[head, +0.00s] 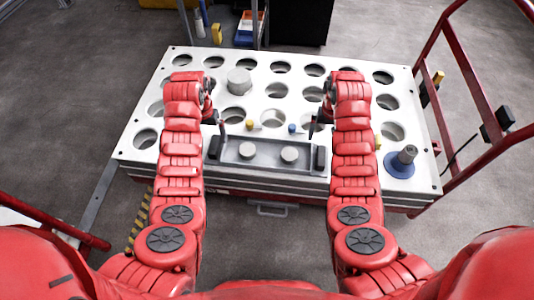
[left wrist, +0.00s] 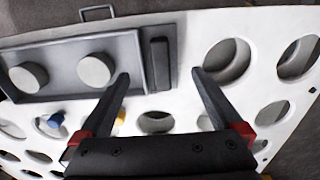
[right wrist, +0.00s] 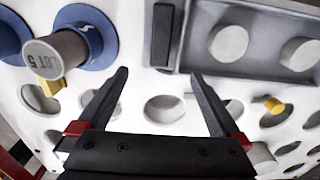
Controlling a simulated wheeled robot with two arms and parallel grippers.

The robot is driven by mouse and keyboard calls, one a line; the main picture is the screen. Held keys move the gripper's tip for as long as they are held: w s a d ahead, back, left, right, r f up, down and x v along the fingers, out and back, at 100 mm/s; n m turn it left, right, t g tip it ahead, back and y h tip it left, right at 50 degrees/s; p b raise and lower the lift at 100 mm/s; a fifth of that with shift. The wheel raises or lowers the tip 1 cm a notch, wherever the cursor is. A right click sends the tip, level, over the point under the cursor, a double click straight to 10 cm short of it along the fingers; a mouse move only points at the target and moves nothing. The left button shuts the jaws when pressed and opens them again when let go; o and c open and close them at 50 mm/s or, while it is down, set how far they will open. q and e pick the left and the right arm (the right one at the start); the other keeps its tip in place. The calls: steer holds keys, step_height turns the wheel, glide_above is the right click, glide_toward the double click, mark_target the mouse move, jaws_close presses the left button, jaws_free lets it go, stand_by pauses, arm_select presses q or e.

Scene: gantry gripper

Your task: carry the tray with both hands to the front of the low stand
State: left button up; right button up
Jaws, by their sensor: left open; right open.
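The grey tray (head: 268,154) lies near the front edge of the white, hole-filled top of the low stand (head: 425,165). Two round grey pucks (head: 247,150) (head: 290,154) sit in it. It has a black handle at each end, left (head: 214,148) and right (head: 320,159). My left gripper (head: 220,122) is open and empty near the left handle; in the left wrist view that handle (left wrist: 160,62) shows just beyond the fingertips. My right gripper (head: 314,126) is open and empty near the right handle (right wrist: 163,30), which lies beyond its fingertips. Neither visibly grips a handle.
A grey faceted block (head: 239,81) stands behind the tray. Small yellow (head: 250,124) and blue (head: 292,128) knobs are just behind it. A grey cylinder (head: 407,153) in a blue ring (head: 397,168) stands at the right. A red rail (head: 480,85) runs along the right side.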

mark_target(322, 147)
arm_select(q)
step_height(322, 147, down, 8)
steer(key=shift+r, duration=0.2)
arm_select(e)
step_height(322, 147, down, 8)
steer(key=shift+s+r, duration=0.1)
steer(key=shift+r, duration=0.05)
arm_select(q)
steer(key=shift+c, duration=0.3)
arm_select(e)
steer(key=shift+c, duration=0.3)
arm_select(q)
steer(key=shift+a, duration=0.1)
steer(key=c, duration=1.4)
arm_select(e)
steer(key=shift+d, duration=0.1)
steer(key=c, duration=1.4)
arm_select(q)
steer(key=shift+a, duration=0.1)
jaws_close()
arm_select(e)
jaws_close()
arm_select(q)
steer(key=shift+r, duration=0.1)
arm_select(e)
steer(key=shift+d, duration=0.1)
